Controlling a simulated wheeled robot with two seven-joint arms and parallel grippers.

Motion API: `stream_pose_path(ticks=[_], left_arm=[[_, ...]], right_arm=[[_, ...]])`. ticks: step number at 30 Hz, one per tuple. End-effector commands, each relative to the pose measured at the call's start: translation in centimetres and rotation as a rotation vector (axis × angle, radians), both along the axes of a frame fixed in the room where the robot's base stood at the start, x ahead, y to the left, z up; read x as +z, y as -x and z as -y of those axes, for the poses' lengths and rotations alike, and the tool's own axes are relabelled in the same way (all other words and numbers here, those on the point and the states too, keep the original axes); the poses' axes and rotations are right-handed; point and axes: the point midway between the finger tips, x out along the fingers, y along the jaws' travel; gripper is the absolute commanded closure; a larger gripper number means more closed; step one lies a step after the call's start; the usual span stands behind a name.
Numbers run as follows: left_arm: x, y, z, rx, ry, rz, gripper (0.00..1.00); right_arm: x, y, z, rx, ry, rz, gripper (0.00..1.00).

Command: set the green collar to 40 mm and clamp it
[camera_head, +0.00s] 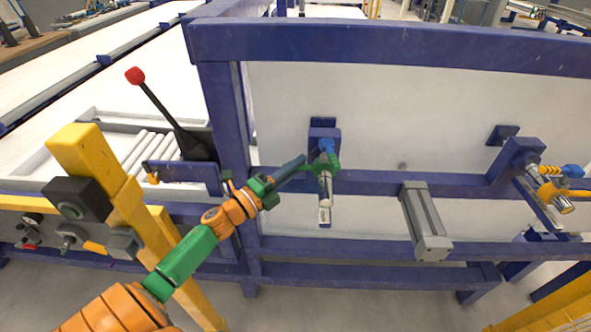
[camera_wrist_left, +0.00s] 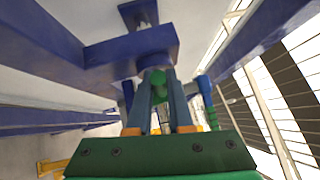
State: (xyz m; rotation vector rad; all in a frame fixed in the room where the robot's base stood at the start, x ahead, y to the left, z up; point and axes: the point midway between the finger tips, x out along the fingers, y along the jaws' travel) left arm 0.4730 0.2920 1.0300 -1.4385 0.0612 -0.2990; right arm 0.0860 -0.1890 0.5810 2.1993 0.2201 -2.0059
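The green collar (camera_head: 331,163) sits around a metal rod (camera_head: 325,187) below a blue bracket at the middle of the frame, with a thin green part reaching left. A blue piece shows just above it. My left gripper (camera_head: 303,160) comes in from the left, its dark blue fingers ending close to the collar. In the left wrist view a green piece (camera_wrist_left: 157,77) shows between the fingertips of my left gripper (camera_wrist_left: 160,84). A gap shows between the fingers; whether they press on the green piece cannot be told. My right gripper is not in view.
A blue frame (camera_head: 390,50) with a pale panel stands around the rod. A grey block (camera_head: 425,220) is mounted to the right. A blue bracket (camera_head: 515,160) with yellow and blue fittings is at far right. A red-knobbed lever (camera_head: 135,75) and yellow post (camera_head: 80,150) stand left.

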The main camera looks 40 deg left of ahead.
Motion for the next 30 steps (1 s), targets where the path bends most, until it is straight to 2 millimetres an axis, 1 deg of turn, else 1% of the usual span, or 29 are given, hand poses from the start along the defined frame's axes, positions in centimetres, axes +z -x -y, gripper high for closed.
stream_pose_path(ticks=[1, 2, 3, 13, 16, 21, 24, 27, 30], left_arm=[[0.0, 0.0, 0.0, -0.001, 0.0, -0.001, 0.71], [0.0, 0.0, 0.0, -0.001, 0.0, 0.0, 0.62], [0.0, 0.0, 0.0, -0.001, 0.0, 0.0, 0.52], [-0.2, 0.3, 0.0, -0.001, 0.0, 0.0, 0.52], [-0.6, 1.5, -0.3, -0.002, 0.0, -0.002, 0.52], [-1.1, 4.5, -1.1, -0.001, 0.0, -0.003, 0.52], [-1.2, 5.9, -1.4, -0.001, 0.001, -0.003, 0.52], [-1.1, 6.7, -1.6, -0.001, 0.001, 0.0, 0.52], [-1.0, 6.9, -1.6, -0.002, 0.001, 0.0, 0.52]], right_arm=[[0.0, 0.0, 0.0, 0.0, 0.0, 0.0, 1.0], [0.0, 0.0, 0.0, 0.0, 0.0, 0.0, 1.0], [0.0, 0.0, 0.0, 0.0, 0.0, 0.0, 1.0], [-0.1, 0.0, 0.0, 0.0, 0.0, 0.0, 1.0], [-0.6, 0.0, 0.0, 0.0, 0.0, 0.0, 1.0], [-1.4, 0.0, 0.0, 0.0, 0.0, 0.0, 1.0], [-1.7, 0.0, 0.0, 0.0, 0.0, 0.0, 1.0], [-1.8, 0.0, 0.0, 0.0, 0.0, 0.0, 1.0], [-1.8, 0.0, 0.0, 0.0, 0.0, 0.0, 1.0]])
